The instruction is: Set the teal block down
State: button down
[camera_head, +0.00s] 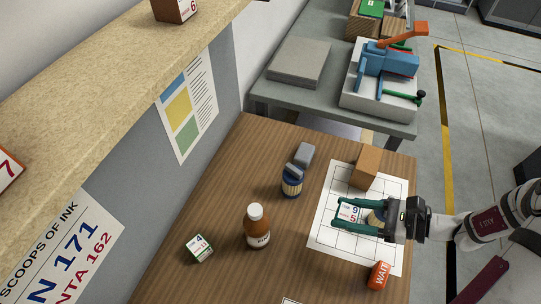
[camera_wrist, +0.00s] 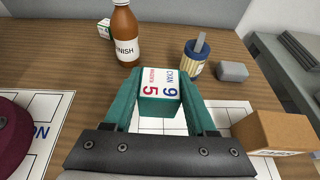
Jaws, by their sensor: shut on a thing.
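The teal block (camera_wrist: 160,108) has a white label on top reading CYAN 9 and a 5 in red. My gripper (camera_wrist: 160,95) is shut on it, with one green finger along each side. In the head view the block (camera_head: 350,213) sits between the fingertips of my gripper (camera_head: 349,214), over the white gridded sheet (camera_head: 326,236). I cannot tell whether its underside touches the sheet.
A cardboard-brown box (camera_head: 367,167) stands on the sheet's far edge. A red WAIT piece (camera_head: 379,275) lies at its near edge. A brown FINISH bottle (camera_head: 257,228), a striped cup (camera_head: 291,184), a grey block (camera_head: 304,154) and a small labelled cube (camera_head: 199,249) stand left.

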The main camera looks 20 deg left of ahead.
jog(key=w+a+r+m+t, duration=0.1)
jog(key=w+a+m+t, duration=0.3)
jog(key=w+a, duration=1.55)
jog(key=shift+h, duration=0.5)
jog(key=a+f, duration=0.2)
jog(key=a, duration=0.1)
jog(key=w+a+f, duration=0.1)
jog(key=a+f, duration=0.1)
jog(key=a, duration=0.2)
jog(key=a+f, duration=0.2)
jog(key=a, duration=0.1)
jog(key=shift+w+a+f, duration=0.15)
jog(key=shift+w+a, duration=0.05)
jog(key=shift+a, duration=0.05)
jog(key=f, duration=0.4)
jog(key=shift+a, duration=0.2)
jog(key=shift+f, duration=0.1)
jog(key=shift+f, duration=0.1)
jog(key=shift+c, duration=1)
grip_release()
